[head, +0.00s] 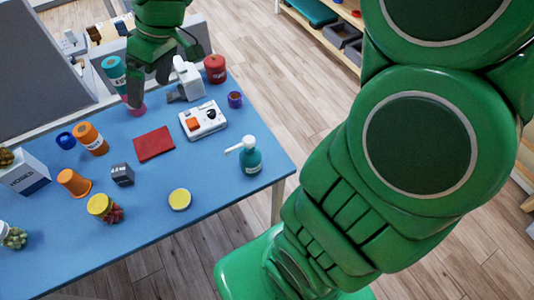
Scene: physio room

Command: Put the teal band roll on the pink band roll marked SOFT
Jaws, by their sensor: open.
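The teal band roll (115,72) is at the far left of the blue table in the head view, upright, with a dark mark on its side. The pink band roll (138,109) is just right of and nearer than the teal roll. Its upper part is hidden behind my gripper, and I cannot read its marking. I cannot tell whether the two rolls touch. My gripper (161,76) is open, with its near finger in front of the pink roll. I see nothing held between the fingers.

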